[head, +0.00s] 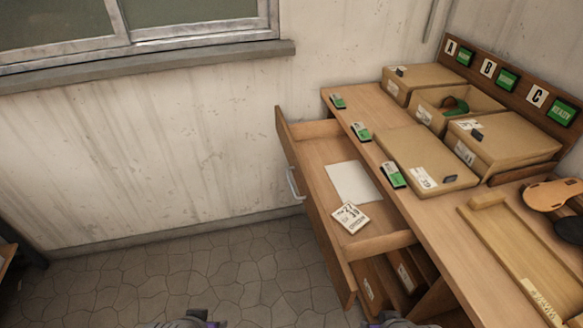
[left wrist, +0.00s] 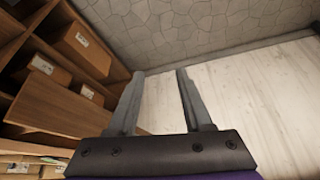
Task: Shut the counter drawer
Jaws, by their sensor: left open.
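The counter drawer (head: 320,170) stands pulled out to the left of the wooden counter (head: 423,212). Its front faces left and carries a pale bar handle (head: 294,184). A blank white sheet (head: 354,182) and a printed card (head: 350,217) lie inside it. In the left wrist view a wooden panel (left wrist: 65,98) juts out at left and appears to be the drawer. My left gripper (left wrist: 157,80) is open and empty, with the panel left of its fingers. In the head view only small dark parts of my left (head: 188,321) and right (head: 392,320) arms show at the bottom edge, apart from the drawer.
Tan shoeboxes (head: 425,160), green-labelled tags (head: 361,132) and a wooden board (head: 510,255) lie on the counter. More boxes (head: 408,275) sit on shelves below. The stone floor (head: 200,275) left of the drawer is clear, up to the wall (head: 150,150).

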